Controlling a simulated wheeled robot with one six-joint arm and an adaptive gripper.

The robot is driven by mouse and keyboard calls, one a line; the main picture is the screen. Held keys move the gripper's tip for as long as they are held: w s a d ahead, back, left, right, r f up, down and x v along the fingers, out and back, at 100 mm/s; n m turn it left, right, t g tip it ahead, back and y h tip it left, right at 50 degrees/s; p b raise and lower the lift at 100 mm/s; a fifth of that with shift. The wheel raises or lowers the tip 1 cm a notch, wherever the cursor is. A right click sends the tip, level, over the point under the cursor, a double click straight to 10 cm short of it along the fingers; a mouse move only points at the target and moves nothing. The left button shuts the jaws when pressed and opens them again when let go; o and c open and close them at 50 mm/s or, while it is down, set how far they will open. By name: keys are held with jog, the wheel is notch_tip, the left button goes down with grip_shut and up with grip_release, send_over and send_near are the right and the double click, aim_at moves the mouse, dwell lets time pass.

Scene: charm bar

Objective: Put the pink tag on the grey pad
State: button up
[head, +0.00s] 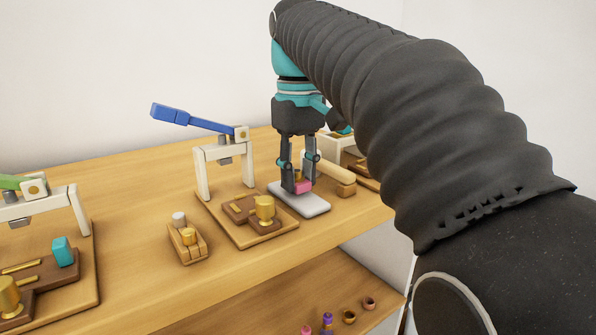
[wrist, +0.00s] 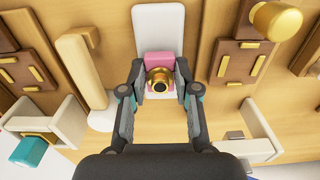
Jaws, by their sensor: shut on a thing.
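The pink tag (head: 304,188) is a small pink block with a gold ring-like piece on it; it also shows in the wrist view (wrist: 153,58). My gripper (head: 299,183) is shut on it, with one finger at each side in the wrist view (wrist: 161,74). The grey pad (head: 313,206) is a pale, rounded flat slab, seen also in the wrist view (wrist: 158,20). The tag is over the pad, at or very close to its surface; I cannot tell whether it touches. The fingers hide part of the tag and pad.
A press with a blue lever (head: 185,117) and wooden base stands left of the pad. A wooden mallet-like piece (head: 334,173) lies close to the pad's right. A small wooden holder (head: 187,243) and a teal block (head: 63,252) are further left. The table's front edge is near.

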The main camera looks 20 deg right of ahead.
jog(key=shift+f, duration=0.4)
dwell(0.7)
jog(key=o, duration=1.1)
jog(key=shift+o, duration=0.2)
jog(key=shift+r, duration=0.1)
jog(key=shift+r, duration=3.65)
